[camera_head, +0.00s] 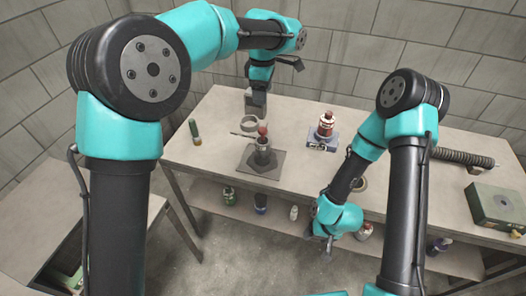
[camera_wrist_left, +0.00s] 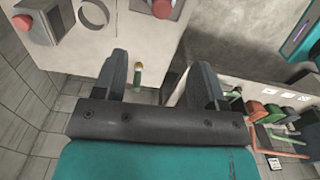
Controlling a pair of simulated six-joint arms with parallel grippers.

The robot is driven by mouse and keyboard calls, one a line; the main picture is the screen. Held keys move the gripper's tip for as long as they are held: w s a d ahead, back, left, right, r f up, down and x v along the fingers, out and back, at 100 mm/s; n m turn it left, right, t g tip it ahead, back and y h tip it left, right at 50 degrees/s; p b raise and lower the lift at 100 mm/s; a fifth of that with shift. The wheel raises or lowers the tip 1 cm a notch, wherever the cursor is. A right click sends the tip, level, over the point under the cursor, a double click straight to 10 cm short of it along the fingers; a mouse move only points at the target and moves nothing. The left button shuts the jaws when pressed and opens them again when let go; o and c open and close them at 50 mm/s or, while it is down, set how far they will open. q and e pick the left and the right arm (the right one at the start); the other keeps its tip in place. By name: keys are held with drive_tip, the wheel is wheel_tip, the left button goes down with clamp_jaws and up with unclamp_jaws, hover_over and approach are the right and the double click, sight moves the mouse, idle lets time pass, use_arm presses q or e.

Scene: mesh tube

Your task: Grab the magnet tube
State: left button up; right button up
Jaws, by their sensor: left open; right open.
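A red-topped piece (camera_head: 262,131) stands on a dark plate (camera_head: 260,172), with a grey ring (camera_head: 249,124) behind it. A red-and-white piece on a blue base (camera_head: 318,143), a ribbed black hose (camera_head: 462,157) and a green box (camera_head: 500,205) are farther right. Bottles (camera_head: 260,203) stand on the lower shelf.

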sight(263, 129)
use_arm(q)
wheel_tip(263, 129, down, 12)
drive_tip(key=shift+r, duration=0.1)
idle(0.4)
drive_tip(key=shift+s+f, duration=0.2)
drive_tip(key=shift+f, duration=2.4)
drive_tip(key=shift+c, duration=0.2)
clamp_jaws()
